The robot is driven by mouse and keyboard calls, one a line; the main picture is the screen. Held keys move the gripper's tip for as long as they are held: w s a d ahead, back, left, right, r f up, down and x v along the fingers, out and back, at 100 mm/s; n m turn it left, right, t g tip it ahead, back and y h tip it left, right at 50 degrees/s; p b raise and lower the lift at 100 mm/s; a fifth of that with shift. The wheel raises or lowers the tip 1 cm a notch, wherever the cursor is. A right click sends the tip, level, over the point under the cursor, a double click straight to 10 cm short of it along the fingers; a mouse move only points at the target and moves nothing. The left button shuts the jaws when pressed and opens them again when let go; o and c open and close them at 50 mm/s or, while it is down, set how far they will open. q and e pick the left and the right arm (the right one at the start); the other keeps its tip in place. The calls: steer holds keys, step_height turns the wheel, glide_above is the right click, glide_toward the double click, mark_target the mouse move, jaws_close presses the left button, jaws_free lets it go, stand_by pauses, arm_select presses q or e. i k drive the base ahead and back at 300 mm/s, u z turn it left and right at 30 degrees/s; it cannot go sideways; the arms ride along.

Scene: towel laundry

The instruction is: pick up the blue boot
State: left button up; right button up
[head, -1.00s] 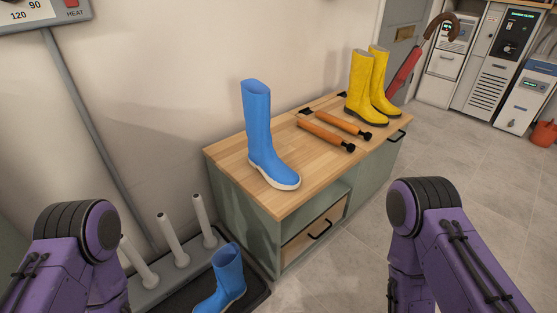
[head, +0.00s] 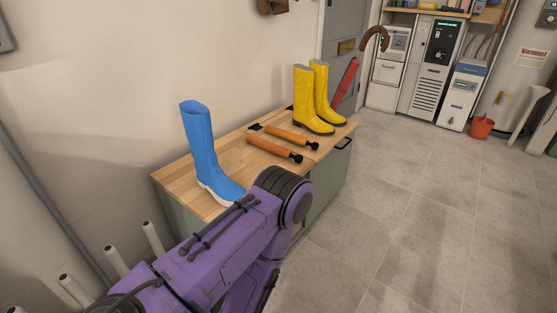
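A tall blue boot (head: 203,155) with a white sole stands upright on the wooden top of a low cabinet (head: 228,163), near its left end. The toe points toward the lower right and is partly hidden behind my purple arm. The arm comes in from the lower left, and its rounded joint is in front of the cabinet. Neither gripper shows in the head view, so I cannot see their fingers. No second blue boot is visible in this frame.
Two orange-handled tools (head: 275,150) lie right of the boot. A pair of yellow boots (head: 306,100) stands at the cabinet's far end, beside a red umbrella (head: 345,82). White pegs (head: 153,238) rise at lower left. Tiled floor (head: 410,210) to the right is open.

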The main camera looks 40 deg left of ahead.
mark_target(196, 116)
steer(key=z, duration=0.15)
steer(key=i, duration=2.15)
steer(key=u, duration=2.65)
